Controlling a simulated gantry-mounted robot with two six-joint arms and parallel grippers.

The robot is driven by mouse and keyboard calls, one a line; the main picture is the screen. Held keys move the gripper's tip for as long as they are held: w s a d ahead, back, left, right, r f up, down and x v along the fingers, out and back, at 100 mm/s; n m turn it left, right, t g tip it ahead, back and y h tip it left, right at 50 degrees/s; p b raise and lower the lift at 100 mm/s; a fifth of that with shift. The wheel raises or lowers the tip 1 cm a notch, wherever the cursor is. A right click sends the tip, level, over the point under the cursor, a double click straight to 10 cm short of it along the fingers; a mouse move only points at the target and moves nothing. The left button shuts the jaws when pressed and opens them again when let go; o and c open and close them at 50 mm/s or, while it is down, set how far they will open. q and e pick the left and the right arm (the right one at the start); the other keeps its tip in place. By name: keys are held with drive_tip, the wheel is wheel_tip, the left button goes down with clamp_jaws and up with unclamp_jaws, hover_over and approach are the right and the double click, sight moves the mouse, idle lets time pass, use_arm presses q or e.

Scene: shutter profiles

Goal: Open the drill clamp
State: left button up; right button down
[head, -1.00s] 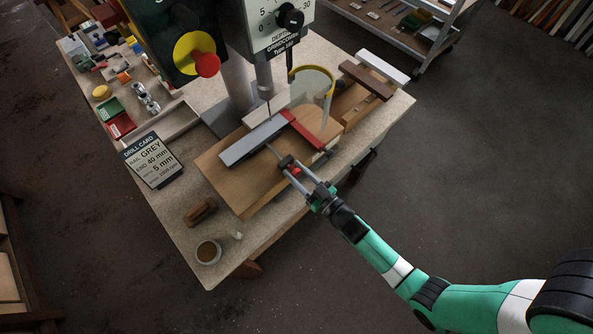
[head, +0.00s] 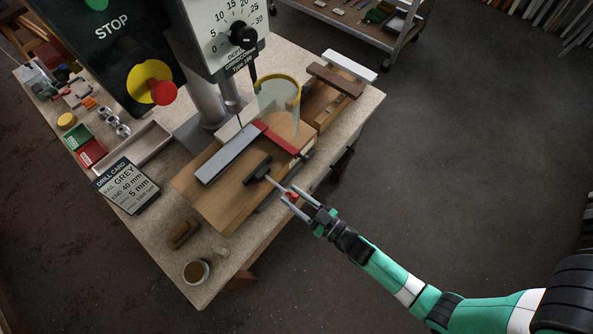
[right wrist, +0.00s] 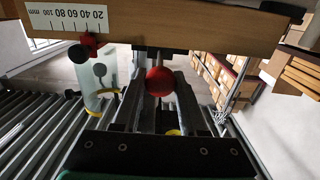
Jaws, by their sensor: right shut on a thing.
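The drill clamp shows in the head view as a dark pad (head: 257,169) on a thin rod over the wooden drill board (head: 212,208). Its red knob (head: 291,196) is at the rod's outer end, near the board's front edge. The pad stands apart from the grey rail (head: 231,153), with bare wood between them. My right gripper (head: 300,203) is shut on the red knob. In the right wrist view the red knob (right wrist: 159,81) sits between the two fingers, below the board edge (right wrist: 190,25). My left gripper is out of view.
A red stop (head: 279,139) lies at the rail's far end, under a clear guard with a yellow rim (head: 278,78). The drill card (head: 126,186), a brown block (head: 183,233) and a cup (head: 196,271) are on the table. The floor at right is clear.

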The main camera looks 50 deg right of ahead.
drive_tip(key=shift+r, duration=0.1)
drive_tip(key=c, duration=0.9)
unclamp_jaws()
drive_tip(key=o, duration=0.4)
drive_tip(key=shift+s, duration=0.25)
drive_tip(key=shift+w, duration=0.1)
drive_tip(key=s, duration=0.4)
drive_tip(key=s+p, duration=0.1)
drive_tip(key=s, duration=0.6)
drive_tip(key=shift+s+d, duration=0.25)
drive_tip(key=shift+s, duration=0.1)
